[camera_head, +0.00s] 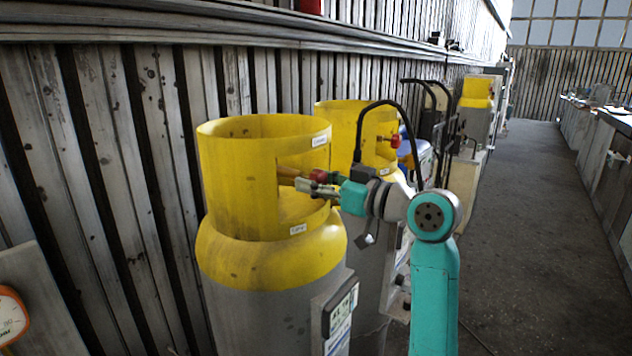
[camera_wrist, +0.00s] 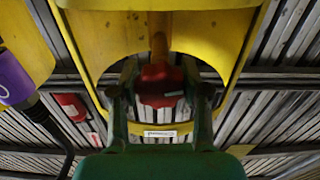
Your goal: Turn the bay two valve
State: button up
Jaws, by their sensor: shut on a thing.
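A grey gas cylinder with a yellow top collar (camera_head: 235,170) stands nearest in the head view. Its red valve knob (camera_head: 319,175) shows at the collar's opening, on a brass-coloured stem. My gripper (camera_head: 308,185) reaches in from the right and is shut on this knob. In the wrist view the red knob (camera_wrist: 160,85) sits between the two fingers of my gripper (camera_wrist: 160,80), framed by the yellow collar (camera_wrist: 85,60). The collar's small white labels are too small to read, so I cannot tell the bay number. The gripper partly hides the knob in the head view.
A second yellow-topped cylinder (camera_head: 345,118) with its own red valve (camera_head: 384,140) stands close behind. A black trolley (camera_head: 432,125) and another yellow-topped cylinder (camera_head: 477,92) are farther back. The slatted wall (camera_head: 110,150) is at left. The grey floor (camera_head: 535,220) at right is clear.

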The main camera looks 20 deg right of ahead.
jog(key=m, duration=1)
jog(key=shift+m, duration=0.3)
jog(key=m, duration=0.5)
jog(key=shift+m, duration=2.5)
jog(key=o, duration=1.2)
jog(key=v, duration=1.2)
